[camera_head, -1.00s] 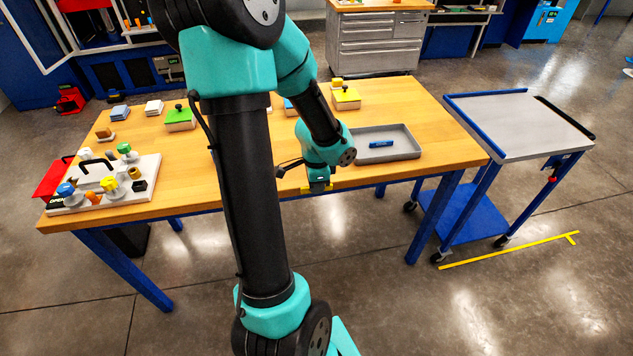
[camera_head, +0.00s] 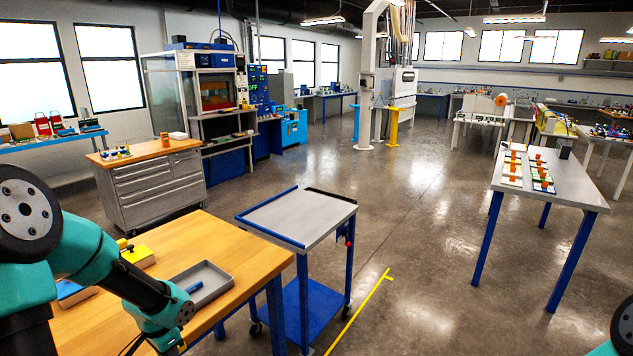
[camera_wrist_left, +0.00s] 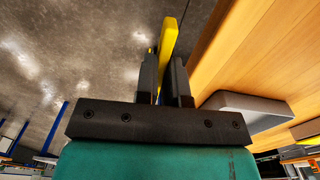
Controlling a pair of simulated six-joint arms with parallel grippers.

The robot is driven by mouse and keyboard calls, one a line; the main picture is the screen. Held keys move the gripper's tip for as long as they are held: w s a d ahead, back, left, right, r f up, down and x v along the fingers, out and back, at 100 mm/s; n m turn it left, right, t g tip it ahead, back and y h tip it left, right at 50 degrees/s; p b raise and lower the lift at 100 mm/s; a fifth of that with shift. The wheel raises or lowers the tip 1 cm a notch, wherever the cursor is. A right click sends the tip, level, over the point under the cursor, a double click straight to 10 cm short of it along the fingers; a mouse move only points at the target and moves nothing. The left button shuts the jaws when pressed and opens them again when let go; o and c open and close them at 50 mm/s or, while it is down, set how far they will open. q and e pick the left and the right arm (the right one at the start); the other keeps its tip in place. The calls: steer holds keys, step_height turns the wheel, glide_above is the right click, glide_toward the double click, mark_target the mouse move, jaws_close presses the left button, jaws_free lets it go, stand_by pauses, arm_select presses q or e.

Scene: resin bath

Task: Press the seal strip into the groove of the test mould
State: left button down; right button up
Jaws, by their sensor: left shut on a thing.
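My left gripper (camera_wrist_left: 165,75) is shut on a flat yellow piece (camera_wrist_left: 168,42), which stands up between the two dark fingers in the left wrist view. In the head view a bit of the yellow piece (camera_head: 182,347) shows at the bottom edge, just off the front edge of the wooden table (camera_head: 208,236). I cannot tell whether the yellow piece is the seal strip. I do not make out the test mould or its groove. My right gripper is out of view; only a part of my arm shows at the lower right corner.
A grey tray (camera_head: 222,289) with a blue object (camera_head: 194,287) lies on the table, beside a yellow-topped block (camera_head: 137,256). It also shows in the left wrist view (camera_wrist_left: 245,103). A grey cart (camera_head: 300,218) stands right of the table. Open floor lies beyond.

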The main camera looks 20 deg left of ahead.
arm_select(q)
steer(key=w+d+f+n, duration=0.1)
steer(key=w+d+f, duration=0.2)
steer(key=w+d, duration=0.45)
steer(key=w+d+f, duration=0.3)
steer(key=w+d, duration=0.1)
steer(key=w, duration=0.7)
steer(key=w+d+f+n, duration=0.1)
steer(key=w+d+f, duration=0.3)
steer(key=d, duration=0.5)
steer(key=w+d+f, duration=0.4)
steer(key=w+d, duration=0.4)
steer(key=d, duration=0.2)
steer(key=shift+w+d+n, duration=0.2)
steer(key=shift+d+n, duration=0.1)
steer(key=shift+n, duration=0.1)
steer(key=shift+r, duration=0.1)
steer(key=s+a+r+n, duration=0.5)
steer(key=r+n, duration=0.4)
steer(key=n, duration=0.2)
steer(key=s+a+r+n, duration=0.6)
steer(key=r+n, duration=0.3)
steer(key=n, duration=0.2)
steer(key=shift+s+a+r, duration=0.2)
steer(key=shift+a+r, duration=0.2)
steer(key=shift+a, duration=0.45)
